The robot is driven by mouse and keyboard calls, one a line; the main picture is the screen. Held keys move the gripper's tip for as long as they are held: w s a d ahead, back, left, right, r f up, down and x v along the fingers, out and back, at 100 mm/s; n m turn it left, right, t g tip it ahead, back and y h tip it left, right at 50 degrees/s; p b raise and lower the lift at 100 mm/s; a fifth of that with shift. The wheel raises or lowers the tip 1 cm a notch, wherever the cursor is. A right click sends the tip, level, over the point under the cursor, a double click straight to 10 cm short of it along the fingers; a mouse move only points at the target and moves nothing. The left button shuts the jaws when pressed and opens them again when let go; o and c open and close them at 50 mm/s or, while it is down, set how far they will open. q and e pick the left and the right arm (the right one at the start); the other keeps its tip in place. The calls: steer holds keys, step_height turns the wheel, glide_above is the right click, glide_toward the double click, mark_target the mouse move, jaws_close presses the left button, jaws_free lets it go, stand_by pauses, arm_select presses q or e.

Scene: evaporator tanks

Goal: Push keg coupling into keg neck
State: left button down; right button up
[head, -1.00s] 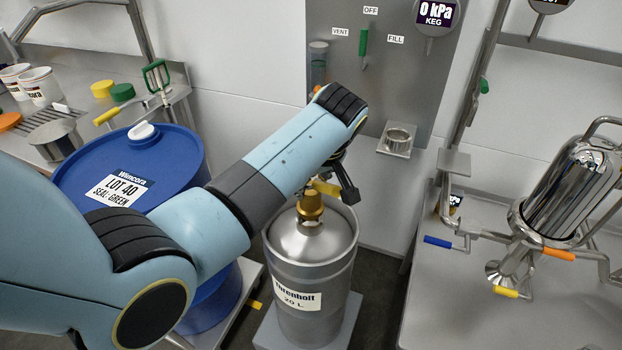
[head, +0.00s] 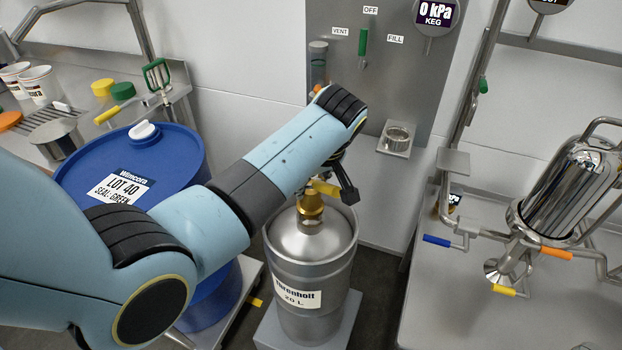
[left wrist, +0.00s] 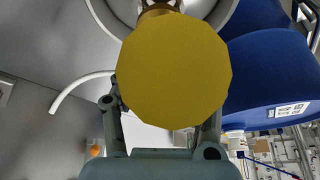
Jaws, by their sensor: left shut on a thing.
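The keg (head: 322,262) is a silver cylinder standing upright on a grey base. The brass keg coupling (head: 311,204) with its yellow end (head: 325,188) is upright at the keg neck (head: 310,228). I cannot tell how deep it sits in the neck. My left gripper (head: 342,186) is shut on the coupling just above the keg, partly hidden by its own arm. In the left wrist view the yellow end (left wrist: 175,72) fills the space between the fingers (left wrist: 163,120). It hides most of the brass part (left wrist: 158,8) and the neck. My right gripper is not in view.
A blue drum (head: 175,170) stands close left of the keg. A grey panel (head: 385,75) with a green lever and a small cup bracket (head: 397,140) is behind. A steel table (head: 480,310) with a polished vessel (head: 570,195) is at right. A white hose (left wrist: 75,90) curves nearby.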

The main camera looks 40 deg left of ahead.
mark_target(311, 192)
arm_select(q)
steer(key=shift+r+p, duration=0.1)
steer(key=shift+p, duration=0.2)
steer(key=shift+f, duration=0.4)
steer(key=shift+f+b, duration=0.4)
steer(key=shift+f, duration=0.35)
steer(key=shift+f+b, duration=0.4)
steer(key=shift+f, duration=0.1)
steer(key=c, duration=0.6)
jaws_free()
